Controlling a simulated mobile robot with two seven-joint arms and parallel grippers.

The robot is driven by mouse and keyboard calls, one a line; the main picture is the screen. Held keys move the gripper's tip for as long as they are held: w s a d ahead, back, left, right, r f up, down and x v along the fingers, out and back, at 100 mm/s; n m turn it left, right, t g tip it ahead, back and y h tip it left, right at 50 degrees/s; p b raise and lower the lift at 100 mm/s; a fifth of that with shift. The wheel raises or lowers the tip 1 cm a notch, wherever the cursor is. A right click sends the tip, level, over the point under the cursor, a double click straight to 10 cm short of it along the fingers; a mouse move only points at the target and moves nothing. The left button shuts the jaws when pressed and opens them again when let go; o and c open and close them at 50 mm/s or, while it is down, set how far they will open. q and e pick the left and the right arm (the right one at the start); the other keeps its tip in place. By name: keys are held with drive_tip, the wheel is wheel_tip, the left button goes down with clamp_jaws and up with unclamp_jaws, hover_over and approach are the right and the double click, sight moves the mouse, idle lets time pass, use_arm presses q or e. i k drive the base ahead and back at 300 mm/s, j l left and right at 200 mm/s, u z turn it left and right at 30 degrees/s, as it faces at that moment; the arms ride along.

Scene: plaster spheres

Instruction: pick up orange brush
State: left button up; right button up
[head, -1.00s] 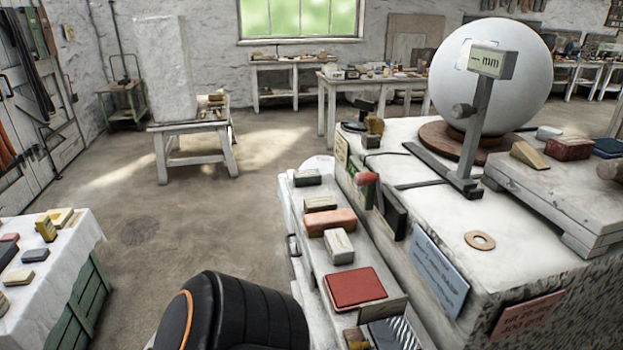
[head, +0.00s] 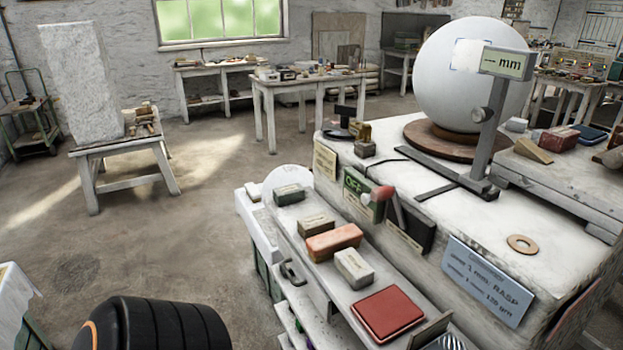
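An orange block (head: 334,241), the only orange item on the narrow side shelf, lies on the shelf's white top (head: 318,271). I cannot make out bristles on it. A tan and dark block (head: 309,222) lies just behind it, and a pale grey block (head: 354,267) lies just in front. Neither of my grippers is in view. Only a black, rounded part of my own arm with an orange ring shows at the lower left, well apart from the orange block.
A red flat case (head: 388,313) lies nearer on the shelf and a green-grey block (head: 288,194) at its far end. The plinth (head: 400,262) with a white sphere (head: 473,76) and a gauge stand (head: 487,130) rises to the right.

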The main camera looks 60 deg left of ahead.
sight(321, 248)
drive_tip(key=k+j, duration=0.2)
drive_tip(key=j, duration=0.2)
drive_tip(key=k+j, duration=0.25)
drive_tip(key=j, duration=0.55)
drive_tip(key=i, duration=0.3)
